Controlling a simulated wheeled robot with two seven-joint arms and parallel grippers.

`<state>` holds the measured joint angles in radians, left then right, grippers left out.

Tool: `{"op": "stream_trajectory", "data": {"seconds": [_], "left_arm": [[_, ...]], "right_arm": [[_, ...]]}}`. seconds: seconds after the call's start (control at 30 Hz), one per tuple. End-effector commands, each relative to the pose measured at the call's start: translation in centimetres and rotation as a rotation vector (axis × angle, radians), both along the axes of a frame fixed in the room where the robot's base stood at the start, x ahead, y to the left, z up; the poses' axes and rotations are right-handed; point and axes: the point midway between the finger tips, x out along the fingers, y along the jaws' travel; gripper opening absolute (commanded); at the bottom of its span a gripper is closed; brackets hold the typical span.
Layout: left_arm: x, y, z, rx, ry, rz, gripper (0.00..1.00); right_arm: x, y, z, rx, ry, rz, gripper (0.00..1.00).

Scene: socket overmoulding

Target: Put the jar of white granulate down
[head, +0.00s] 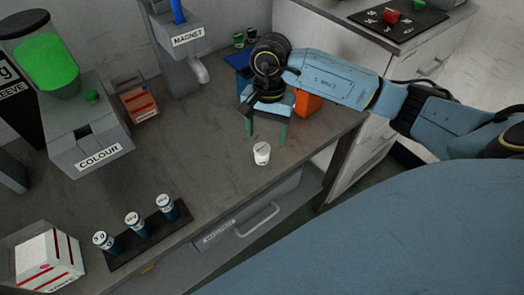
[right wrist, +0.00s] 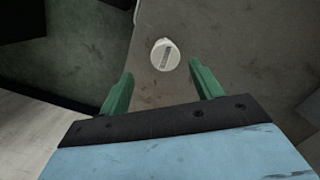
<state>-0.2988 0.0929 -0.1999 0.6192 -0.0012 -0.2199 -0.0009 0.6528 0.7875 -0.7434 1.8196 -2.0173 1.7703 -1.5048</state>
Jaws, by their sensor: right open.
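A white jar (head: 262,153) with a white lid stands upright on the grey worktop near its front edge. In the right wrist view the jar (right wrist: 165,55) is seen from above, just beyond and between the fingertips. My right gripper (head: 267,138) is open, with its green fingers apart and pointing down, a little behind the jar in the head view. In the right wrist view the right gripper (right wrist: 160,72) has nothing between its fingers. The jar's contents are hidden. My left gripper is not in view.
The COLOUR machine (head: 95,135) and the MAGNET unit (head: 190,45) stand at the back. A black rack (head: 150,238) with several blue vials lies at front left, beside a white box (head: 45,262). An orange container (head: 308,103) stands behind my right gripper. The worktop left of the jar is clear.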

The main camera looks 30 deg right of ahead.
Motion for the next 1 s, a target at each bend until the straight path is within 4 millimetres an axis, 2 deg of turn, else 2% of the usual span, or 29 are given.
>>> {"op": "stream_trajectory", "data": {"seconds": [0.23, 0.5, 0.8, 0.87, 1.0], "left_arm": [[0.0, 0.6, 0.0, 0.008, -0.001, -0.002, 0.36], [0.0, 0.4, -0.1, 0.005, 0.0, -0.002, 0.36], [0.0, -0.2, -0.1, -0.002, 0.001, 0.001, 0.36], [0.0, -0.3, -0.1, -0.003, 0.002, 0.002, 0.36], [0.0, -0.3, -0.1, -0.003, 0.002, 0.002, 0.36]], "right_arm": [[-0.1, 0.4, -1.9, 0.004, 0.002, 0.001, 0.65], [0.1, 1.1, -5.7, 0.003, 0.002, 0.0, 0.65], [0.1, 1.2, -6.3, 0.003, -0.002, 0.001, 0.65], [0.1, 1.2, -6.3, 0.003, -0.002, 0.001, 0.59], [0.1, 1.2, -6.3, 0.002, -0.001, 0.001, 0.41]]}}
